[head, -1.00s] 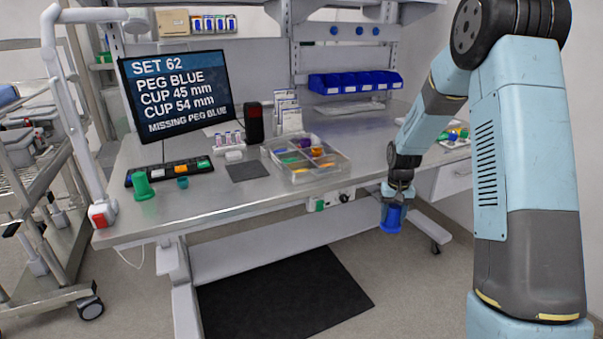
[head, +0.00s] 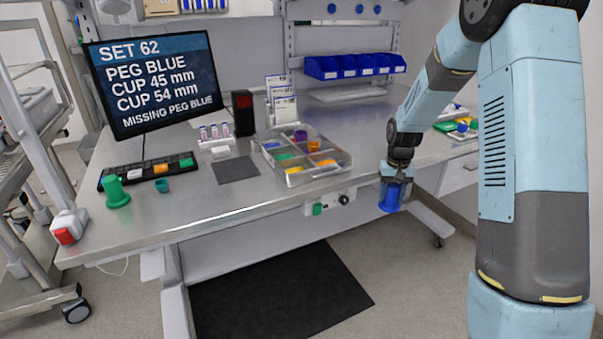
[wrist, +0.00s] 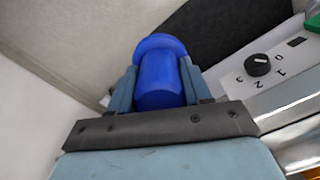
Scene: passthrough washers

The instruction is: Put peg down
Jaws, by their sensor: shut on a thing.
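The blue peg (head: 391,196) is held in my gripper (head: 394,180), in front of the bench's front edge and over the floor. In the wrist view the blue peg (wrist: 158,75) sits between the two fingers of my gripper (wrist: 160,88), with its wider round end pointing away. The screen (head: 152,82) reads set 62, peg blue, cup 45 mm, cup 54 mm, and missing peg blue. A green peg (head: 116,192) and a small teal cup (head: 162,186) stand on the bench's left part.
The bench (head: 215,202) carries a clear divided tray (head: 335,163) of coloured parts, a dark mat (head: 236,169), a keyboard (head: 150,170) and a red-and-white button box (head: 68,228). A control panel with a knob (wrist: 257,65) is close to the gripper. Bare bench top lies left of the mat.

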